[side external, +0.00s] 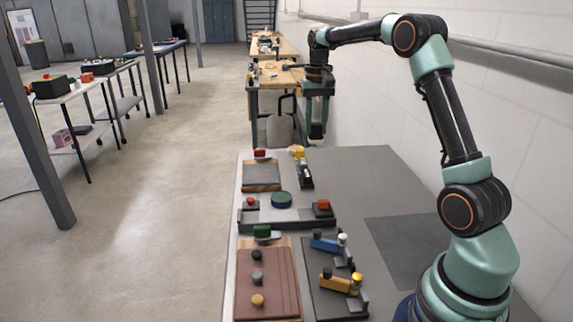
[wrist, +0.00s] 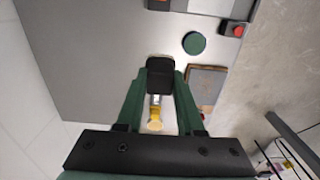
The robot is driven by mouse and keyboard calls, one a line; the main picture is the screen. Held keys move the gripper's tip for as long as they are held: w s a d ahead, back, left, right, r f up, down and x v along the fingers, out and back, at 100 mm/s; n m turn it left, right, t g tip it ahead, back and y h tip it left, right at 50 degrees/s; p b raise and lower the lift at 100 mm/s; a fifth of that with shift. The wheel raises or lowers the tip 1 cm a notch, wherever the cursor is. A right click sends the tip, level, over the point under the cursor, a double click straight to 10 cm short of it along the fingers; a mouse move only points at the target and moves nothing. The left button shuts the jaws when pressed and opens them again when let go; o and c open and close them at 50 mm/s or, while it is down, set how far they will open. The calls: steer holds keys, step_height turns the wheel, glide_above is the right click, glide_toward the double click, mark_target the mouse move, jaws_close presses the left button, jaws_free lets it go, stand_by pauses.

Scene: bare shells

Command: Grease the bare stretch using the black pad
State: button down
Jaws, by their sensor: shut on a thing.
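My gripper (side external: 317,128) hangs pointing down, well above the far end of the grey table. In the wrist view its two green fingers (wrist: 160,80) close on a black block, which looks like the black pad (wrist: 160,72). In the side view the pad is hard to tell from the dark fingertips. A wood-edged board with a grey face (side external: 262,174) lies below and to the left; it also shows in the wrist view (wrist: 206,86). A larger board with a reddish-brown face (side external: 268,290) lies at the near left. I cannot tell which surface has the bare stretch.
A green disc (side external: 281,200) sits mid-table among red-topped blocks (side external: 322,208). A yellow-knobbed fixture (side external: 298,153) stands at the far edge. Blue (side external: 328,244) and yellow (side external: 341,284) levers stand at the near side. The table's right part (side external: 378,183) is clear; a white wall runs beyond.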

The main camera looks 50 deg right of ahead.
stand_by(0.3)
steer(key=w+a+f, duration=0.7)
steer(key=f, duration=0.4)
glide_above(281, 197)
steer(key=shift+d+f, duration=0.1)
steer(key=shift+f, duration=2.75)
steer(key=shift+f, duration=0.6)
step_height(281, 197, up, 7)
stand_by(0.5)
stand_by(0.4)
